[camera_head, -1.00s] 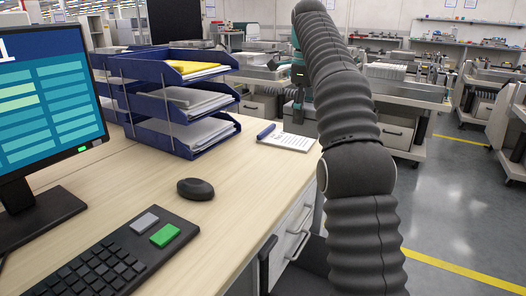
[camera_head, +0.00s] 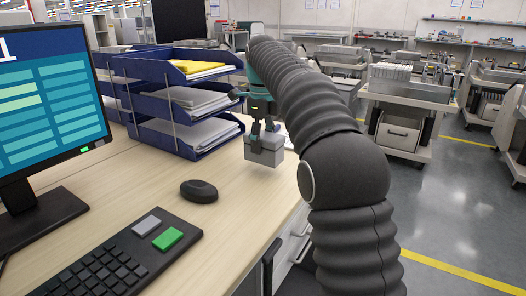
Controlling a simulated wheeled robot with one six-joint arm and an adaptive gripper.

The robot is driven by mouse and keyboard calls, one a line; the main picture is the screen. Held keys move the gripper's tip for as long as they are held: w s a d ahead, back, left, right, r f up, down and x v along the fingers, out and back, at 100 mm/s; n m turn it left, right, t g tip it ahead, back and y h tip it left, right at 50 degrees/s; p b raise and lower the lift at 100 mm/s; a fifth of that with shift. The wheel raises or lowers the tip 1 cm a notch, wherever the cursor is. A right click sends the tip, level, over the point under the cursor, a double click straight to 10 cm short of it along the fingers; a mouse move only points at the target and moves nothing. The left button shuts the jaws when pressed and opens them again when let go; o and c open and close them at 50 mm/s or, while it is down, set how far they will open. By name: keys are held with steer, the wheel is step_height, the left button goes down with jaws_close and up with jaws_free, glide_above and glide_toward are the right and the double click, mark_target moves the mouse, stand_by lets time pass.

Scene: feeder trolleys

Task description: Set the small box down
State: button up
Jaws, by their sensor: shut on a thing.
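The small box (camera_head: 264,153) is light grey and shows in the head view near the right side of the desk (camera_head: 232,222). My gripper (camera_head: 264,129) is above it, fingers pointing down, shut on its top. The box looks upright. I cannot tell whether its underside touches the desk top or hangs just above it. My arm hides what lies to the right of the box, including most of the notepad.
Blue stacked paper trays (camera_head: 190,105) stand left of and behind the box. A black mouse (camera_head: 199,191), a keyboard (camera_head: 110,260) and a monitor (camera_head: 45,100) are on the desk. Bare desk lies in front of the box. Trolleys (camera_head: 405,115) stand beyond.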

mark_target(263, 134)
steer(key=shift+f, duration=1.5)
steer(key=o, duration=1.3)
steer(key=shift+f, duration=0.1)
steer(key=shift+o, duration=0.2)
step_height(263, 134, up, 7)
steer(key=shift+r, duration=0.35)
